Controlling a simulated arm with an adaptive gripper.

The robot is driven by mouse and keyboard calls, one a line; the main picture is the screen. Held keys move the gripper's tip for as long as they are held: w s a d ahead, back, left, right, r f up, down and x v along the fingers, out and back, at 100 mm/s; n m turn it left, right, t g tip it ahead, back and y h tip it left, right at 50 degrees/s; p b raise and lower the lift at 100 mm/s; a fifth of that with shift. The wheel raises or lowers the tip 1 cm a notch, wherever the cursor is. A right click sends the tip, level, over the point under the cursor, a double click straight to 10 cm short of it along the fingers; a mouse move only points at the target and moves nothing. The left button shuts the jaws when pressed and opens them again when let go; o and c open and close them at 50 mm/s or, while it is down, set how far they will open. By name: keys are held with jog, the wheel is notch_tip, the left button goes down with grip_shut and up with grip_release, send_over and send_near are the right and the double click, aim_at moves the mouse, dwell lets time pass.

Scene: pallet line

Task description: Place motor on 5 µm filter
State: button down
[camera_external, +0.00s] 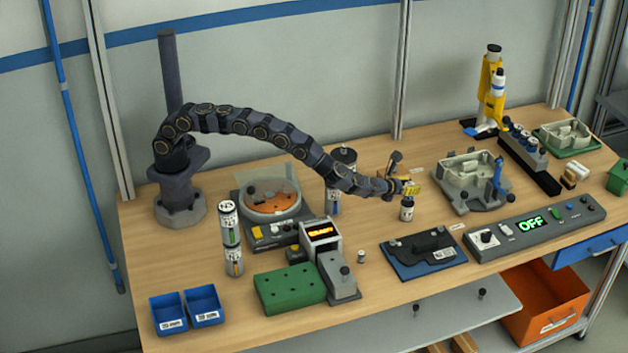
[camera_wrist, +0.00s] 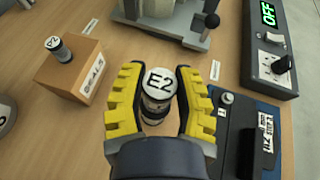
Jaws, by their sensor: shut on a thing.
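My gripper (camera_external: 409,187), with yellow ribbed fingers, also shows in the wrist view (camera_wrist: 162,92). It is shut on a small dark cylinder with a white cap marked E2 (camera_wrist: 160,82). This cylinder (camera_external: 407,210) hangs upright below the fingers in the external view, at or just above the table; I cannot tell which. I cannot confirm from its label that it is the motor. No label reading 5 µm is legible. Stacked labelled cylinders (camera_external: 230,238) stand at the left, and another tall one (camera_external: 333,198) stands behind the arm.
A blue fixture with a black plate (camera_external: 424,252) lies right beside my gripper. A grey housing fixture with a lever (camera_external: 468,182) and an OFF panel (camera_external: 534,227) stand to the right. Blue bins (camera_external: 186,306) sit front left.

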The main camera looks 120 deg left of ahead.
jog(key=shift+f, duration=0.65)
jog(key=shift+f, duration=0.1)
jog(key=c, duration=0.8)
grip_release()
jog(key=v, duration=1.2)
